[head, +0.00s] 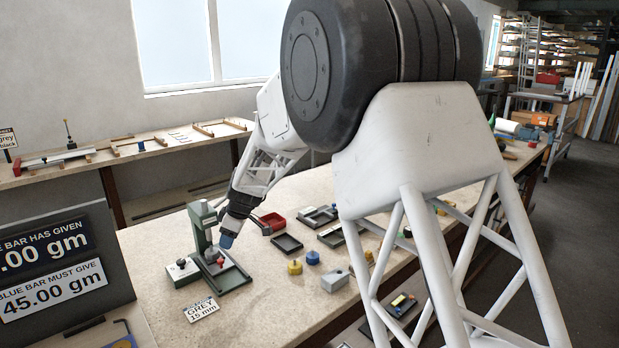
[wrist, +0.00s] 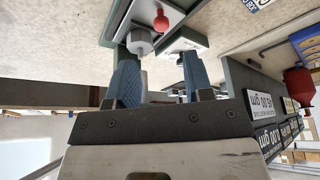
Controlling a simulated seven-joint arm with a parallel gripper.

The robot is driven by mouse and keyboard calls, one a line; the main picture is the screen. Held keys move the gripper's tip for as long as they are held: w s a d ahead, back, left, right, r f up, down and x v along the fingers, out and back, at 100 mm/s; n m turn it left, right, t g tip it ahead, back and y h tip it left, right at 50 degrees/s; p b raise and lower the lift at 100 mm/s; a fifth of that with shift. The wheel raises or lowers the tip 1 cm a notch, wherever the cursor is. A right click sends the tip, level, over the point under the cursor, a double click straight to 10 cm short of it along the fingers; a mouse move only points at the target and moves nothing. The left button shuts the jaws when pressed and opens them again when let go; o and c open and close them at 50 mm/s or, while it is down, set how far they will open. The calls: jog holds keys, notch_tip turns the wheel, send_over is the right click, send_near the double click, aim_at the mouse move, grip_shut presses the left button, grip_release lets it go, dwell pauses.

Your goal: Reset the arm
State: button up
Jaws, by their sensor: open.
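My gripper (head: 226,241) hangs at the left part of the workbench, just over a green bench fixture (head: 203,230). In the wrist view my gripper (wrist: 160,72) shows two blue fingertips spread apart with nothing held between them. A grey knob (wrist: 140,42) of the fixture lies just beyond the fingertips; whether a finger touches it I cannot tell. A red knob (wrist: 161,20) sits farther out. My arm reaches down from the upper middle of the head view and hides part of the bench.
A small box with a black knob (head: 183,266) stands left of the fixture. A red bin (head: 271,223), a dark tray (head: 287,244), and yellow (head: 295,267) and blue (head: 313,257) knobs lie to the right. A label card (head: 201,310) lies in front. Sign boards (head: 50,265) stand at left.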

jog(key=s+d+r+m+t+h, duration=0.1)
jog(key=s+d+r+m, duration=0.2)
jog(key=s+d+r, duration=0.5)
jog(key=s+d+r+m, duration=0.2)
jog(key=s+d, duration=0.1)
jog(key=d, duration=0.8)
jog(key=s+d+r+m+t+h, duration=0.1)
jog(key=s+d+r+m, duration=0.25)
jog(key=s+d, duration=0.45)
jog(key=s+d+m+h, duration=0.2)
jog(key=s+d+m, duration=0.7)
jog(key=s+d, duration=1.2)
jog(key=shift+s+d+f+t, duration=0.3)
jog(key=shift+s+f, duration=0.15)
jog(key=shift+s, duration=1.9)
jog(key=shift+m+h, duration=0.25)
jog(key=shift+h, duration=0.05)
